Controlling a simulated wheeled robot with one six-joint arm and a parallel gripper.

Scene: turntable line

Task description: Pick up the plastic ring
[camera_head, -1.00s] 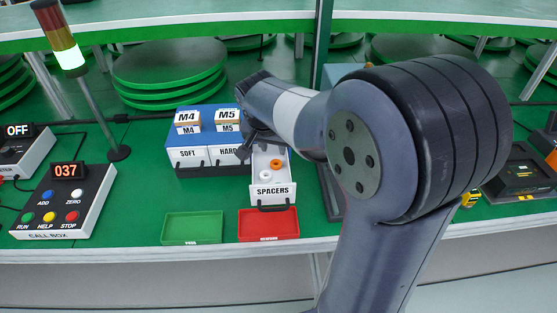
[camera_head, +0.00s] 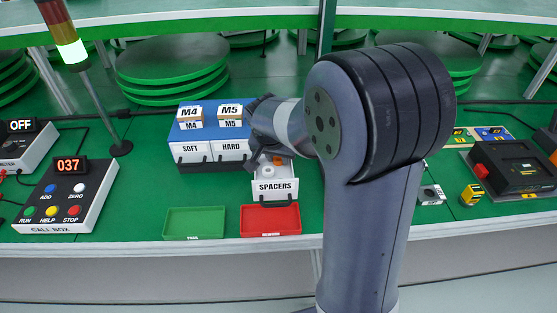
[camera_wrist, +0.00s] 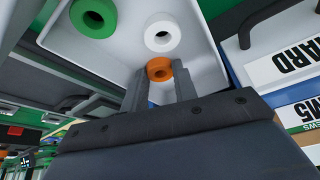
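An orange plastic ring (camera_wrist: 160,69) shows at my fingertips in the wrist view. A white ring (camera_wrist: 163,36) and a green ring (camera_wrist: 93,17) lie near it in the white SPACERS drawer (camera_wrist: 205,62). In the head view the drawer (camera_head: 275,187) is pulled out, with the white ring (camera_head: 268,171) and part of the orange ring (camera_head: 277,160) showing. My gripper (camera_wrist: 160,84) reaches into the drawer, one finger on each side of the orange ring. I cannot tell whether the fingers press on it. In the head view my wrist hides much of the drawer's back.
The blue cabinet (camera_head: 203,133) with SOFT and HARD drawers stands beside the open drawer. A green tray (camera_head: 194,223) and a red tray (camera_head: 270,220) lie in front. A call box (camera_head: 68,195) is at left, and a black device (camera_head: 512,168) at right.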

